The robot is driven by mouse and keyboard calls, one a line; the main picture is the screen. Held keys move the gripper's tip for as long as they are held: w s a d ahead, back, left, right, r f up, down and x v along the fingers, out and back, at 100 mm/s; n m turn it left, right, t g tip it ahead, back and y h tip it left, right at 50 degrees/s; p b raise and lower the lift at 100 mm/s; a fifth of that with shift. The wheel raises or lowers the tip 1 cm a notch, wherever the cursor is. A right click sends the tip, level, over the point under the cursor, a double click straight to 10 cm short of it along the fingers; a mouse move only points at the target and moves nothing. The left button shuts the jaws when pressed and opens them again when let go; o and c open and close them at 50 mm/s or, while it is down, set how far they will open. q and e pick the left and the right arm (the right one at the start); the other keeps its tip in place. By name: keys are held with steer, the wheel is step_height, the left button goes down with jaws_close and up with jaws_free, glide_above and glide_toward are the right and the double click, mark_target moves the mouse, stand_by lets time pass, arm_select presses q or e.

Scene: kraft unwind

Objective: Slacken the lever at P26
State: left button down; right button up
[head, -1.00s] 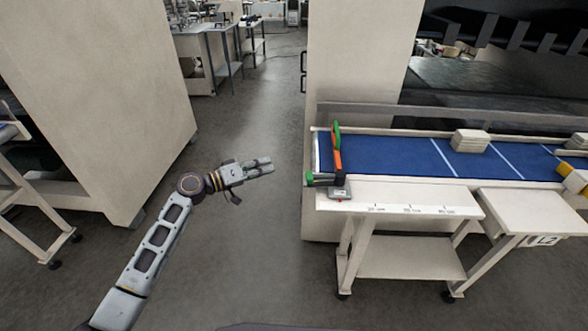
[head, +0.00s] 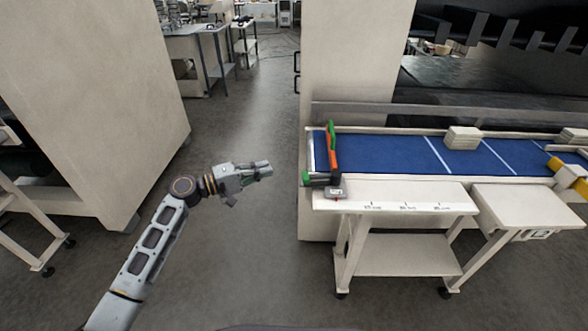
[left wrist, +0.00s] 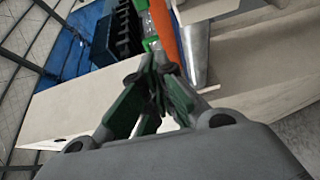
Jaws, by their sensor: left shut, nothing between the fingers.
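The lever (head: 333,160) is an orange bar with a green end, at the left end of the blue conveyor bed. A small black-and-green clamp with a grey block (head: 336,192) sits at its near end. No P26 label is readable. My left gripper (head: 267,169) is shut and empty, in free air to the left of the lever, with a gap between them. In the left wrist view the green-sided fingers (left wrist: 158,75) meet, and the orange bar (left wrist: 163,28) shows beyond their tips. My right gripper is out of view.
A white side table (head: 395,200) with scale marks stands in front of the blue bed (head: 385,152). Pale blocks (head: 463,138) lie on the bed. Tall cream cabinets stand left (head: 90,110) and behind (head: 345,50). The floor between is clear.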

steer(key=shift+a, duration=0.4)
arm_select(q)
steer(key=shift+d, duration=0.15)
steer(key=p+x, duration=0.3)
steer(key=x, duration=0.7)
steer(key=shift+s+d+p, duration=0.15)
steer(key=shift+s+p, duration=0.55)
steer(key=shift+s, duration=1.3)
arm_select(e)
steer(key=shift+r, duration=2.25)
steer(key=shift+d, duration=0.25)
arm_select(q)
steer(key=shift+s+n, duration=0.1)
steer(key=shift+n, duration=0.3)
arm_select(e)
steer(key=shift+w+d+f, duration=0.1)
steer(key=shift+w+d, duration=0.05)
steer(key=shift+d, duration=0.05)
